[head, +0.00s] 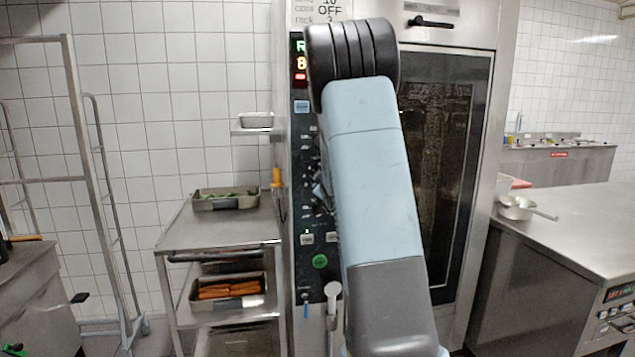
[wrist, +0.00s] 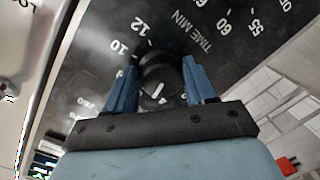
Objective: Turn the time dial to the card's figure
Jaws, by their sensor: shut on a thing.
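In the wrist view a black dial (wrist: 158,72) with a white pointer mark sits between the two blue fingers of my gripper (wrist: 161,68), which is shut on it. The figures 10 and 12 stand to its upper left. The lettering TIME MIN (wrist: 192,32) and figures 60 and 55 stand to its upper right. Part of the dial's scale is hidden by the gripper. My arm hides the gripper and dial there.
The oven's control panel (head: 300,150) has a lit display (head: 300,62) and several other knobs. The dark glass door (head: 435,170) is right of my arm. A steel trolley (head: 215,230) with trays stands left, a steel counter (head: 590,230) right.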

